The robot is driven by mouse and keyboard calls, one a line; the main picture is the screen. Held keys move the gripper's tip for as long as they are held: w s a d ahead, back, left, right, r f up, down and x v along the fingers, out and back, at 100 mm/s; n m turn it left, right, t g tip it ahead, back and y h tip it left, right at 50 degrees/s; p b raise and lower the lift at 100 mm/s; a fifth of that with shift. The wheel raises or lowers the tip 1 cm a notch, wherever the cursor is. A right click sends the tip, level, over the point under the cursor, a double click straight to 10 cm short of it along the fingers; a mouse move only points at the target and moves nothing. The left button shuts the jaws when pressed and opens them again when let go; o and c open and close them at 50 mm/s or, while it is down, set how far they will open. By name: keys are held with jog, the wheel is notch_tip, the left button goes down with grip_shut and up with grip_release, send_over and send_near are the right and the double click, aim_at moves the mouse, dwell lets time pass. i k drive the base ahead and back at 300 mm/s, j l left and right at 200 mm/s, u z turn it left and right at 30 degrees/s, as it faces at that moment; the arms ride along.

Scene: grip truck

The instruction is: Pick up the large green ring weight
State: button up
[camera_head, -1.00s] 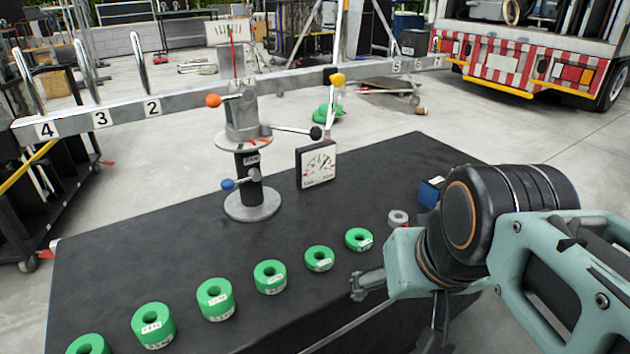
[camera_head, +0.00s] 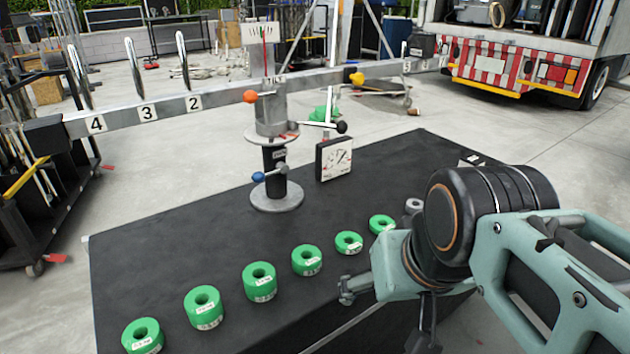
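Several green ring weights with white labels lie flat in a diagonal row on the black table (camera_head: 160,240). The nearest one (camera_head: 143,336) is at the lower left and looks wide. The one beside it (camera_head: 203,307) and the third (camera_head: 259,281) look thick. Those farther right look smaller, ending with one (camera_head: 382,225) close to my arm. The label writing is too small to read. My gripper (camera_head: 352,287) seems to be the grey end on the left of my arm, right of the row and apart from the weights. Its fingers are not clear. I see nothing held.
A balance stand (camera_head: 276,185) with a long numbered beam (camera_head: 230,102) stands behind the row. A small grey ring (camera_head: 413,205) lies near my arm. The table between row and stand is clear. A truck (camera_head: 530,70) is behind.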

aim_at(260, 284)
jog(key=k+u, duration=0.1)
jog(key=u, duration=0.4)
jog(key=j+u, duration=0.1)
jog(key=u, duration=0.4)
jog(key=k+j+u, duration=0.1)
jog(key=u, duration=0.4)
jog(key=j+z, duration=0.45)
jog(key=j, duration=0.2)
jog(key=l+u, duration=0.45)
jog(key=l, duration=0.15)
jog(key=l+u, duration=0.5)
jog(key=l, duration=0.15)
jog(key=k+l+z, duration=0.1)
jog(key=z, duration=0.4)
jog(key=k+l, duration=0.05)
jog(key=k, duration=0.05)
